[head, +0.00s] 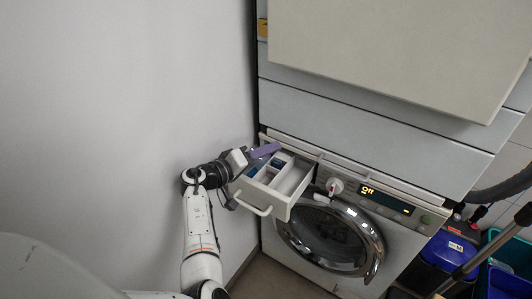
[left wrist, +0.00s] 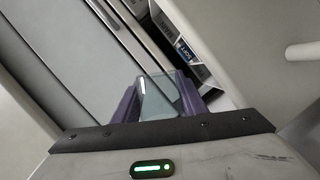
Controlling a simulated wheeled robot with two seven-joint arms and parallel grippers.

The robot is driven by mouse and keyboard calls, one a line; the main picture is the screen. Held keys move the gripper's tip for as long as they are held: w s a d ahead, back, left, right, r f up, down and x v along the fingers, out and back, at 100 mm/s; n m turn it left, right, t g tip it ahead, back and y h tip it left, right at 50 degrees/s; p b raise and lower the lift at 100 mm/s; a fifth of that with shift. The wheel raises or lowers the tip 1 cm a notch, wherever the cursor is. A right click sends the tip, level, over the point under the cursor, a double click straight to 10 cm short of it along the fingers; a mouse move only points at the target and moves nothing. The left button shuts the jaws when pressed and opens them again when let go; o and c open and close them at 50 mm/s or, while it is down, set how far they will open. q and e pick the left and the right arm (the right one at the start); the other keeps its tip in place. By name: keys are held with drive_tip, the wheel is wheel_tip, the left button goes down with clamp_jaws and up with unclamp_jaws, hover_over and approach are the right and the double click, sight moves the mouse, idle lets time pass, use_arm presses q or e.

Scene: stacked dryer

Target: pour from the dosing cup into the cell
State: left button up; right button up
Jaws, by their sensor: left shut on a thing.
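My left gripper (head: 264,150) is at the back left corner of the pulled-out detergent drawer (head: 247,190), over its rear edge. In the left wrist view its purple fingers (left wrist: 157,92) are shut on the dosing cup (left wrist: 160,100), a translucent grey-green cup. The cup cannot be made out in the head view, and I cannot tell its contents or exact tilt. The drawer has several cells, some with blue parts. In the left wrist view its labelled cells (left wrist: 187,52) lie just beyond and right of the fingers. My right gripper is not in view.
The washer's round door (head: 328,240) is below the drawer, and its knob (head: 335,186) and lit panel are to the right. A large pale panel (head: 400,45) overhangs above. A plain wall stands close on the left. Bins (head: 450,250) are at the right.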

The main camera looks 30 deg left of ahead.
use_arm(q)
drive_tip(key=shift+r+m+y, duration=0.15)
drive_tip(key=shift+m+y, duration=0.25)
drive_tip(key=shift+m, duration=0.4)
drive_tip(key=shift+a+m+y, duration=0.2)
drive_tip(key=shift+m+y, duration=0.3)
drive_tip(key=shift+m, duration=0.4)
drive_tip(key=shift+a+f+m+y, duration=0.2)
drive_tip(key=shift+f+m+y, duration=0.25)
drive_tip(key=shift+m, duration=0.35)
drive_tip(key=shift+a+f+m+y, duration=0.3)
drive_tip(key=shift+f+m+y, duration=0.15)
drive_tip(key=shift+m, duration=0.45)
